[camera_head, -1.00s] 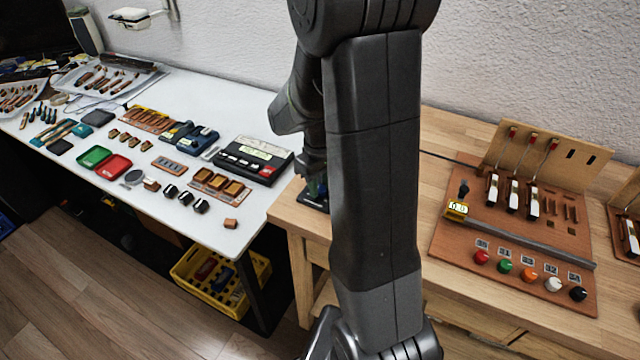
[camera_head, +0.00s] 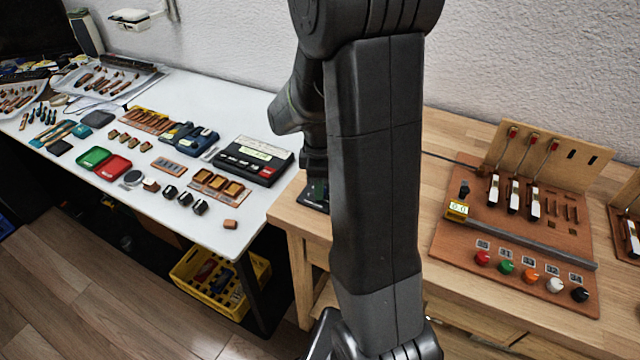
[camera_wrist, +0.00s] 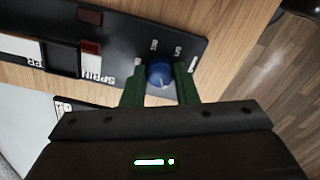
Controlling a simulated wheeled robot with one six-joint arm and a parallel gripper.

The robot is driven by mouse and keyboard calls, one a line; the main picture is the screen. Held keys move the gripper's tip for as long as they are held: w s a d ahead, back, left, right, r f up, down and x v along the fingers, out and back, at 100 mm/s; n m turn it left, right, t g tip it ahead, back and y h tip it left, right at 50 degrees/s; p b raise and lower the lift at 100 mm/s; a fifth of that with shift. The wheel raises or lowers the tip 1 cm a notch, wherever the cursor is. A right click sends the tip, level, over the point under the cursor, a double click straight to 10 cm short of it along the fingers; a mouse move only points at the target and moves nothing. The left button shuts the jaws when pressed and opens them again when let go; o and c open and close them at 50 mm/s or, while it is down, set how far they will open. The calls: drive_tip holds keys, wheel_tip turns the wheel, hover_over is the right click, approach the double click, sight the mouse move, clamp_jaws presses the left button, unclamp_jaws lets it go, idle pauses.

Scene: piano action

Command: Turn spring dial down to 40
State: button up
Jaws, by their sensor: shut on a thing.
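The spring dial is a round blue knob (camera_wrist: 160,72) with a small white pointer line. It sits on a black panel (camera_wrist: 112,32) whose printed label, upside down in the wrist view, reads partly "SPRIN". Small white scale numbers stand around the knob, too small to read surely. My gripper (camera_wrist: 160,84) has its two green fingers on either side of the knob, shut on it. In the head view only an edge of the panel (camera_head: 312,200) shows on the wooden bench; my arm hides the dial and most of my gripper.
The panel lies on the wooden bench (camera_head: 450,130). A white table (camera_head: 225,105) at left holds small parts and a black console (camera_head: 254,160).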

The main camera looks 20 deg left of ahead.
idle(0.4)
drive_tip(key=o, duration=1)
drive_tip(key=shift+r, duration=0.1)
wheel_tip(320, 180, up, 14)
drive_tip(key=shift+f, duration=0.2)
wheel_tip(320, 180, down, 14)
drive_tip(key=shift+r, duration=0.1)
idle(0.5)
idle(0.3)
